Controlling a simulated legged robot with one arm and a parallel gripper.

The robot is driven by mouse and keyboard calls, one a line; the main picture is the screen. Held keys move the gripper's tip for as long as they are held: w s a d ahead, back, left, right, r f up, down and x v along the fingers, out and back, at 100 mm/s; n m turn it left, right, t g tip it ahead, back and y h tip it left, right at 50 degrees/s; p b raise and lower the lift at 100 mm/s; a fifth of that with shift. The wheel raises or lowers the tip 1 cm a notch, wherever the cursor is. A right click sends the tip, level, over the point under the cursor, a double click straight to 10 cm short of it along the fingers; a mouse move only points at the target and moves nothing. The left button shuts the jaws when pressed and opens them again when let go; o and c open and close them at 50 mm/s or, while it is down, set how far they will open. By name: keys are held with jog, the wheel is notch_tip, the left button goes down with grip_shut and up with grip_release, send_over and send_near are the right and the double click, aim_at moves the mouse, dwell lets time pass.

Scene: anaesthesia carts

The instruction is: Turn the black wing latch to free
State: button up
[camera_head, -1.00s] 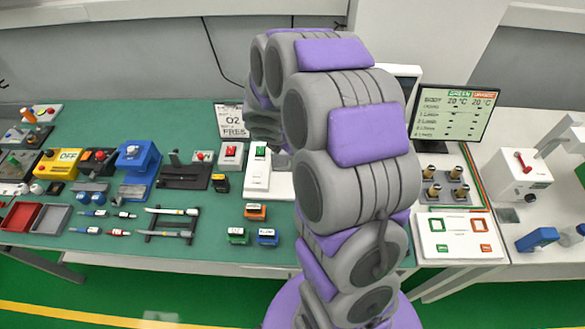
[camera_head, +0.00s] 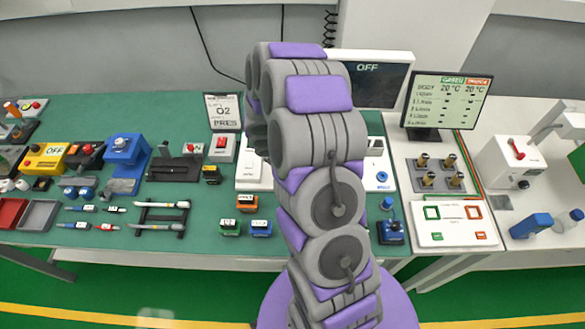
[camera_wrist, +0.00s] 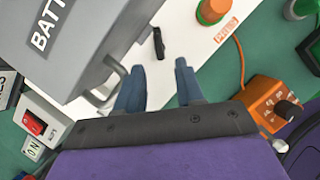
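The black wing latch (camera_wrist: 158,43) shows in the wrist view as a small, narrow black piece on a white panel (camera_wrist: 197,55). It lies just beyond and between my fingertips, with a visible gap. My gripper (camera_wrist: 158,72) is open, its two blue-grey fingers apart and nothing between them. In the head view my own arm hides the gripper and the latch.
In the wrist view, a large grey battery box (camera_wrist: 85,40) with a handle stands close left of the fingers. A red switch (camera_wrist: 35,122) is at left, an orange knob (camera_wrist: 213,10) at the top and an orange box (camera_wrist: 268,103) at right.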

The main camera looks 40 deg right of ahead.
jog(key=x, duration=0.2)
jog(key=b+x, duration=0.1)
jog(key=x, duration=0.1)
jog(key=shift+a+f, duration=0.15)
jog(key=shift+a, duration=0.15)
jog(key=shift+w+d+f, duration=0.1)
jog(key=shift+d+f, duration=0.2)
jog(key=shift+f, duration=0.2)
jog(key=shift+d+f, duration=0.1)
jog(key=shift+d, duration=0.3)
jog(key=shift+a, duration=0.3)
jog(key=c, duration=0.5)
grip_shut()
